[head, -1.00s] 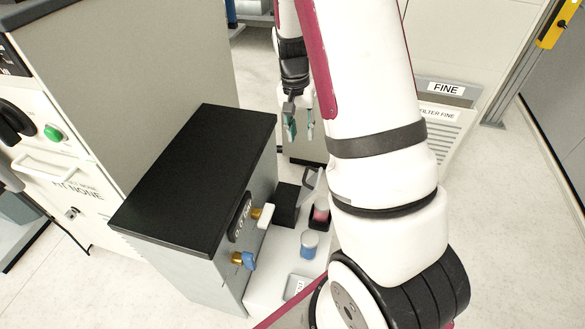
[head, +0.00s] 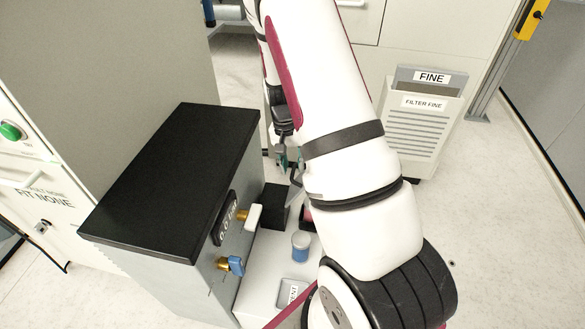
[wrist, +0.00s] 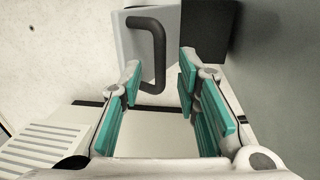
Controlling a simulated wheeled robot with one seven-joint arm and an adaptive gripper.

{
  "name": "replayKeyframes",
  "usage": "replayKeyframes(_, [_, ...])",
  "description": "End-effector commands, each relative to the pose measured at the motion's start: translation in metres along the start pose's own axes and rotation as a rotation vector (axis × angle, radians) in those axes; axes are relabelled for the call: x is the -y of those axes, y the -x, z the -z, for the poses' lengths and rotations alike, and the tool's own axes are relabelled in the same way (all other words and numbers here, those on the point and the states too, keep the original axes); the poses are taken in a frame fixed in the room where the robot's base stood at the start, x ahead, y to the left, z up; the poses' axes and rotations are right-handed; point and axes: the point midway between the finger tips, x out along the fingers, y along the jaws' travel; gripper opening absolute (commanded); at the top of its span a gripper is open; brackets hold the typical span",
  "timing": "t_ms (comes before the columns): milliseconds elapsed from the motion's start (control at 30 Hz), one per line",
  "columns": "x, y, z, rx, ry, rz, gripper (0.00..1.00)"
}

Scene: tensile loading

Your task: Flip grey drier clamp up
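In the wrist view, a dark grey U-shaped handle (wrist: 155,50), which looks like the grey drier clamp, stands against a pale panel (wrist: 132,38). It lies beyond and between my fingertips, nearer the left one, with no visible contact. My gripper (wrist: 160,85) is open, its teal-padded fingers wide apart with nothing between them. In the head view my gripper (head: 291,163) hangs beside the black-topped cabinet, just above the small bench. My forearm hides much of the clamp area there, so I cannot make out the handle clearly.
The black-topped cabinet (head: 175,180) has a white valve (head: 253,216) and a blue valve (head: 236,265) on its side. A FILTER FINE bin (head: 415,135) is behind. Floor at right is clear.

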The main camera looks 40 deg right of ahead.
Motion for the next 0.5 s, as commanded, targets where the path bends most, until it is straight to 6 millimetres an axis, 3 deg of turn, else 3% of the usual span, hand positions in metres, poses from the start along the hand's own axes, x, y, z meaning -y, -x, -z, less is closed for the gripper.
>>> replayKeyframes(367, [-0.0003, -0.0064, -0.0002, 0.001, 0.0, 0.0, 0.3])
replayKeyframes(500, [-0.0003, -0.0062, -0.0002, 0.001, 0.0, 0.0, 0.03])
